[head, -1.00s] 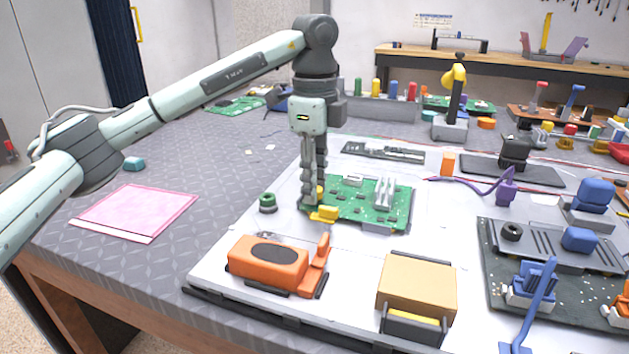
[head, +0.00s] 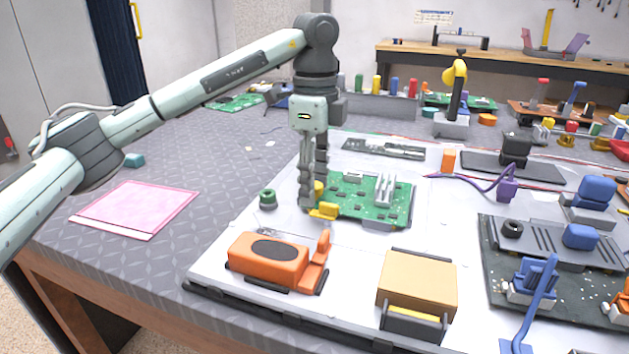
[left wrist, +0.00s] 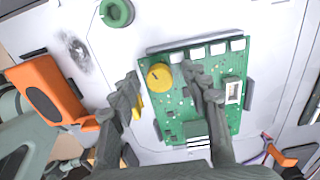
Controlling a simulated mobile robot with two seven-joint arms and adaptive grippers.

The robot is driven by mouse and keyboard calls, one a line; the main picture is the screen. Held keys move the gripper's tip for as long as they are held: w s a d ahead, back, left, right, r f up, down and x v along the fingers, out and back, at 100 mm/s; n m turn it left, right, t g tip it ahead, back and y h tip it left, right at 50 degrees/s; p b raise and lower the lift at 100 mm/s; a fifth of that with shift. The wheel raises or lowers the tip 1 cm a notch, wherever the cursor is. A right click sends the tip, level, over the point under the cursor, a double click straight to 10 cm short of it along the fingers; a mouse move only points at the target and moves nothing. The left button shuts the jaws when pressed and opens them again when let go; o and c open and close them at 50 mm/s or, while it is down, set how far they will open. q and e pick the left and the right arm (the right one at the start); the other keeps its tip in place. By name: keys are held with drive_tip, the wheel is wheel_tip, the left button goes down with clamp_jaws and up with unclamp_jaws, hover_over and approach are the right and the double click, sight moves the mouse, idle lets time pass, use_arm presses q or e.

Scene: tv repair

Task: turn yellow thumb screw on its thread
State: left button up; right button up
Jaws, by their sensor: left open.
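The yellow thumb screw (left wrist: 160,76) is a round knob with a dark slot mark, near a corner of the green circuit board (left wrist: 222,119). In the head view the yellow screw (head: 319,188) shows partly behind my fingers, on the left end of the board (head: 372,207). My left gripper (left wrist: 160,82) is open, pointing down, with one finger on each side of the screw and visible gaps between. In the head view my left gripper (head: 314,196) hangs over the board's left edge. Whether the screw is fully seated cannot be told. My right gripper is not in view.
A yellow block (head: 325,210) sits at the board's near left corner, close to the fingers. A green ring (head: 267,198) lies to the left. An orange device (head: 268,261) and a tan box (head: 417,283) stand in front. A pink sheet (head: 135,209) lies further left.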

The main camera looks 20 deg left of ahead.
use_arm(q)
wheel_tip(320, 180, up, 12)
idle(0.6)
